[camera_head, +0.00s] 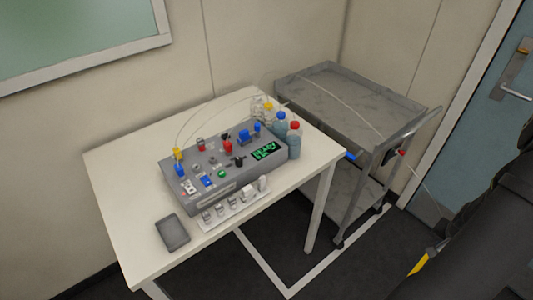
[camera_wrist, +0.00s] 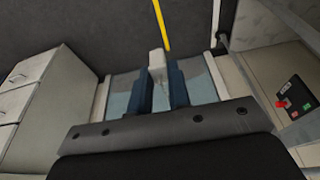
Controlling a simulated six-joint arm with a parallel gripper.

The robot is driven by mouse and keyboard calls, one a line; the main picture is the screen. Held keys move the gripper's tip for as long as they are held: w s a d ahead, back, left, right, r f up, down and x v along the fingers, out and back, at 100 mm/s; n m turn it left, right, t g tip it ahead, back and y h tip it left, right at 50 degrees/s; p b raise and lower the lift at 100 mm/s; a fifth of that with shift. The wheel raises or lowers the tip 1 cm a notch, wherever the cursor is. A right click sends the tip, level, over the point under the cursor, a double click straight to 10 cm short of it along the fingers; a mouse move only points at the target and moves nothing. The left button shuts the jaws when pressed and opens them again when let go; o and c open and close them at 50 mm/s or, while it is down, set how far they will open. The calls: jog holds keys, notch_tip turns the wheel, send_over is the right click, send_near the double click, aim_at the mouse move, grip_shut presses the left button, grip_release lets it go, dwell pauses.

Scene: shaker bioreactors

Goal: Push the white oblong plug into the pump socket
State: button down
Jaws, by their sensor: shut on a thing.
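In the wrist view, my gripper (camera_wrist: 160,72) is shut, its two dark blue fingers on either side of a pale, whitish oblong plug (camera_wrist: 156,59). The plug's end sticks out past the fingertips, and its lower part is hidden between them. The plug and fingers are clear of the table, with floor and a pale blue surface behind them. In the head view, the grey pump box (camera_head: 212,191) sits on the white table, with several coloured connectors and a green display on its top. I cannot tell which opening is the pump socket. My gripper is not clearly visible in the head view.
A white holder (camera_head: 207,224) with several small plugs stands before the pump box. A dark grey tray (camera_head: 172,232) lies at the table's front left. Bottles (camera_head: 294,144) stand at the box's right end, with thin tubes arching behind. A grey cart (camera_head: 340,95) stands right of the table.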

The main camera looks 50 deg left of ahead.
dwell(0.8)
jog(key=a+r+n+y, duration=0.1)
jog(key=a+r+n, duration=0.35)
jog(key=a, duration=1.05)
jog(key=a+r+n+y, duration=0.1)
jog(key=a+r+n, duration=0.1)
jog(key=a+r, duration=0.9)
notch_tip(320, 180, up, 9)
jog(key=n+g+y, duration=0.1)
jog(key=n+g, duration=0.2)
jog(key=n, duration=0.9)
send_over(211, 157)
jog(key=d, duration=0.1)
jog(key=shift+m, duration=0.25)
jog(key=shift+d+f, duration=0.1)
jog(key=shift+f, duration=1.95)
jog(key=shift+f, duration=1.05)
